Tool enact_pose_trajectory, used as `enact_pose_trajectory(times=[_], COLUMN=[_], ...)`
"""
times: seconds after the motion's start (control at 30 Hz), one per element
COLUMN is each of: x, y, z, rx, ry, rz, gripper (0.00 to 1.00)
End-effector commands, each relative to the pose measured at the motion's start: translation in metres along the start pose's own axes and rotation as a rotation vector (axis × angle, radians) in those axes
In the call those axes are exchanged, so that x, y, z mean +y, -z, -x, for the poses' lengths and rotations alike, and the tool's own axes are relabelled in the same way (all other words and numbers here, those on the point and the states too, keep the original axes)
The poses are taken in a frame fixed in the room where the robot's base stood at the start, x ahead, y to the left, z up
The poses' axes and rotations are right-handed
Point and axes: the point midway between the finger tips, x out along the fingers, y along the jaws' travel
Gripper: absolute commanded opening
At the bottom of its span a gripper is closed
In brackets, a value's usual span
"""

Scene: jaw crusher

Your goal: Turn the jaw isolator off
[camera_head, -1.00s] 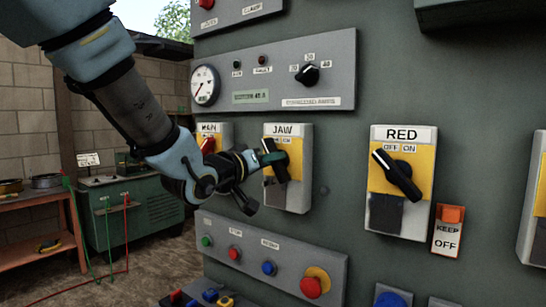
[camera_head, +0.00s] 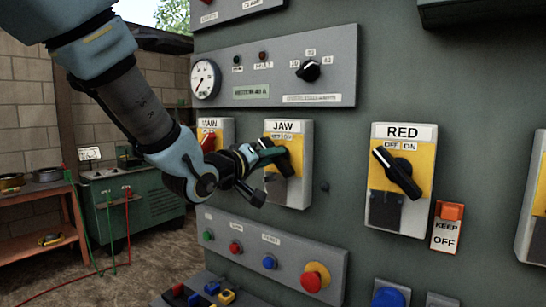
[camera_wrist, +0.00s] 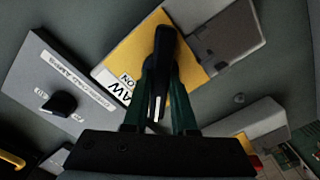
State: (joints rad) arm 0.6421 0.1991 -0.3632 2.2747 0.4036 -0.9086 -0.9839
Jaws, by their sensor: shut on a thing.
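The JAW isolator (camera_head: 301,190) is a grey box with a yellow plate and a black rotary handle (camera_head: 283,168), left of the middle in the head view. My gripper (camera_head: 266,158) is at the handle, its green fingers shut on it. In the wrist view the black handle (camera_wrist: 161,62) stands between my two fingers (camera_wrist: 158,105), with the yellow plate (camera_wrist: 131,49) behind it. In the head view the handle tilts, its upper end toward the left. My fingers partly cover the handle and the OFF/ON marks, so its exact setting is hard to read.
The MAIN isolator (camera_head: 224,126) is close on the left, partly behind my gripper. The RED isolator (camera_head: 429,190) is to the right, with a KEEP OFF tag (camera_head: 447,228) beside it. A gauge panel (camera_head: 345,75) is above and a button panel (camera_head: 220,220) below.

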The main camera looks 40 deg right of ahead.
Motion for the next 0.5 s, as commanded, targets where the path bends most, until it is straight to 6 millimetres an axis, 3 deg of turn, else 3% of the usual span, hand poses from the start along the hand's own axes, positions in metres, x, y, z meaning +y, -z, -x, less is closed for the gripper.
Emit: enact_pose_trajectory(times=[0.03, 0.07, 0.3, 0.5], x=[-0.0008, -0.0008, -0.0005, -0.0003], y=[-0.0005, -0.0005, -0.0002, 0.0000], z=[0.0002, 0.0002, 0.0001, 0.0000], rx=[-0.001, -0.001, 0.000, 0.000], ry=[0.002, 0.002, 0.001, 0.001], rz=[0.002, 0.002, 0.001, 0.000], gripper=[0.00, 0.26, 0.53, 0.55])
